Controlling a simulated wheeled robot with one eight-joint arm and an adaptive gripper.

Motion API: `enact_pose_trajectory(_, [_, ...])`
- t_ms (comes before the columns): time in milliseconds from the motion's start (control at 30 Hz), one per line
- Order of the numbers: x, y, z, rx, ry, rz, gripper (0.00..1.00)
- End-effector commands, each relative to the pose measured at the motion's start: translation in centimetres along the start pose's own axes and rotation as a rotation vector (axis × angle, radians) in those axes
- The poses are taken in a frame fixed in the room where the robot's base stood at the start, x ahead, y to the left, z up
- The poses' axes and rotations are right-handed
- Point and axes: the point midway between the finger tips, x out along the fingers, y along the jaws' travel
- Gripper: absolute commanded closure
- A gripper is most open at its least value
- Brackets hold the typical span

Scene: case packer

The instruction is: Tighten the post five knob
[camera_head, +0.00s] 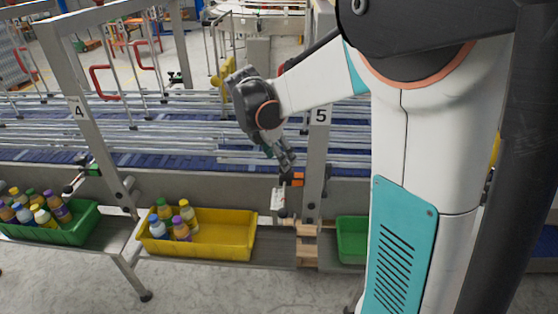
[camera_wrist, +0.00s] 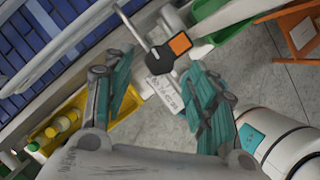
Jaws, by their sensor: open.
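Post five (camera_head: 318,150) is a grey upright with a "5" label, left of my arm column. At its left side, below the rails, is an orange block (camera_head: 297,180) with a white tag (camera_head: 278,199) hanging beside it. In the wrist view a black knob (camera_wrist: 159,57) sits next to the orange block (camera_wrist: 180,43), with a light rod running up-left and the tag (camera_wrist: 165,92) below. My gripper (camera_head: 284,157) is open just above the orange block. In the wrist view its teal-padded fingers (camera_wrist: 160,80) stand either side of the knob and tag, apparently not touching the knob.
A yellow bin (camera_head: 215,247) with several bottles sits on the low shelf, with a green bin (camera_head: 351,251) right of post five. Post four (camera_head: 98,150) and a green bottle bin (camera_head: 75,231) are at left. Conveyor rails (camera_head: 180,130) run behind.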

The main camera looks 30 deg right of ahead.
Motion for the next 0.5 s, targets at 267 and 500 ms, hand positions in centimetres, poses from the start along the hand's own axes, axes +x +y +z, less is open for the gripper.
enact_pose_trajectory(267, [3.6, 0.0, 0.0, 0.001, 0.000, 0.001, 0.48])
enact_pose_trajectory(500, [4.2, 0.0, 0.0, 0.000, 0.000, 0.001, 0.48])
